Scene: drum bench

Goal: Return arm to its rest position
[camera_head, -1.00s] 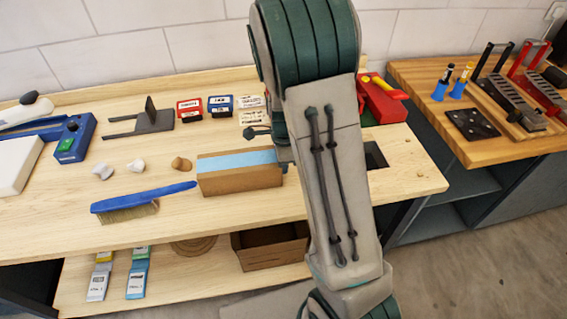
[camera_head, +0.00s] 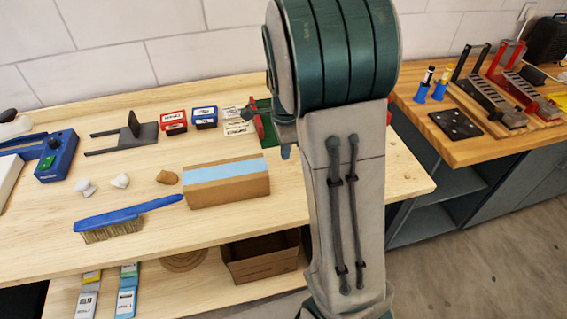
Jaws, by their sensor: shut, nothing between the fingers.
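My arm (camera_head: 345,190) rises through the middle of the head view, from the lower edge to the top. Its large green ribbed joint (camera_head: 335,55) covers part of the wall and the back of the drum bench. My gripper cannot be made out; my arm hides the area behind it. A small dark part shows at the left of the arm, near the white labelled cards, but I cannot tell what it is.
The wooden bench (camera_head: 330,212) holds a brown block with a blue top (camera_head: 226,180), a blue brush (camera_head: 128,218), red and blue boxes (camera_head: 204,117) and a blue device (camera_head: 57,156). A second bench (camera_head: 468,150) with racks stands at right. Open floor lies at lower right.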

